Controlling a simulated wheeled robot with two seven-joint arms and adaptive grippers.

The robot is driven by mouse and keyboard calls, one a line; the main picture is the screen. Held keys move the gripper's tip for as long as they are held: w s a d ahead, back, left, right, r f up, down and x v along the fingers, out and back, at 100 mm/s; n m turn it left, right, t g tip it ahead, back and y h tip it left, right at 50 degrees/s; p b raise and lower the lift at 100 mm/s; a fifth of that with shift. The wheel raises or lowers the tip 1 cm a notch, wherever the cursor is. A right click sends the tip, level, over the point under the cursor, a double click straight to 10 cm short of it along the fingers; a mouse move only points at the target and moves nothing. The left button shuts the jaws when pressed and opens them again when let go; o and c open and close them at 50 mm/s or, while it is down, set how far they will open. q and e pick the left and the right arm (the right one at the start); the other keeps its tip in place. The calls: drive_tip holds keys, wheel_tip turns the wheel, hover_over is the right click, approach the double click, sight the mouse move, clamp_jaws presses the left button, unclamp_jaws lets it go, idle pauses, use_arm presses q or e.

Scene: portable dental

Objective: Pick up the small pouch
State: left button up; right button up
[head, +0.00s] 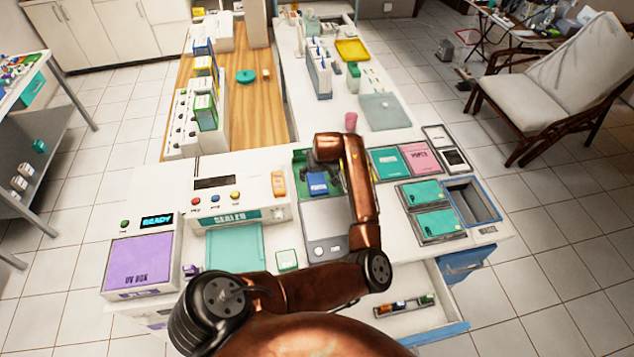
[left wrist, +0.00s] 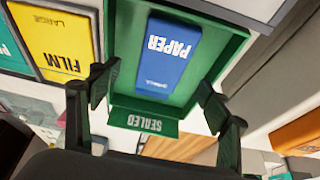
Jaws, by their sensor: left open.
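The small pouch is a flat blue packet marked PAPER (head: 317,184), lying in a green tray (head: 300,158) on the counter. In the left wrist view the blue pouch (left wrist: 167,58) lies in the green tray (left wrist: 225,67), whose front tab reads SEALED. My left gripper (head: 322,160) is over the tray and hides part of it in the head view. In the left wrist view its fingers (left wrist: 157,95) stand wide apart, one on each side of the pouch's near end, with nothing between them. My right gripper is in no view.
A sealer machine (head: 235,190) stands left of the tray, and a grey scale (head: 326,225) lies in front. Teal (head: 385,163) and pink (head: 419,158) packets lie to the right. A yellow film packet (left wrist: 55,42) is beside the tray. An open drawer (head: 400,305) juts out at the front.

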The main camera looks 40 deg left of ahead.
sight(317, 180)
use_arm(q)
drive_tip(key=x, duration=0.4)
drive_tip(key=shift+a+f, duration=0.25)
drive_tip(key=shift+f, duration=0.1)
drive_tip(key=shift+s, duration=0.1)
drive_tip(key=shift+c, duration=0.6)
drive_tip(key=c, duration=1.2)
